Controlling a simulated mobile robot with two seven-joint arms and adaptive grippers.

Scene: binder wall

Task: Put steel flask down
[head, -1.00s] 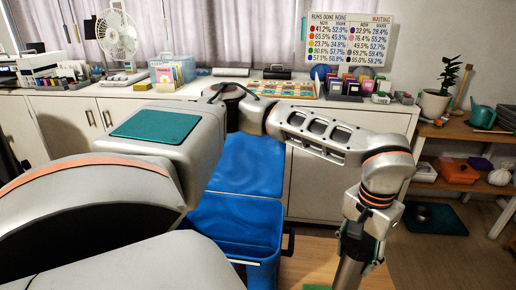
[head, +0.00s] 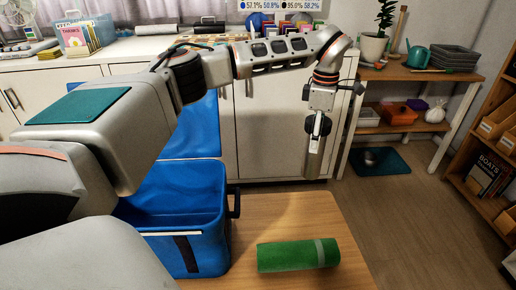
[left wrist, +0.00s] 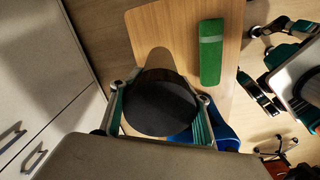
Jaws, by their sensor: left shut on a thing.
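The steel flask (head: 314,162) hangs upright in my left gripper (head: 318,126), its bottom apart from the wooden table and showing against the white cabinet. In the left wrist view the flask's dark round top (left wrist: 160,103) sits between the fingers of my left gripper (left wrist: 160,112), which is shut on it. My right gripper (left wrist: 258,58) seems to show at the right edge of the left wrist view, fingers spread and empty.
A blue bin (head: 180,212) with a raised lid stands left of the table. The table's far part beside the green roll is clear. White cabinets (head: 265,140) stand behind, and a wooden shelf (head: 428,128) with a plant and trays stands at the right.

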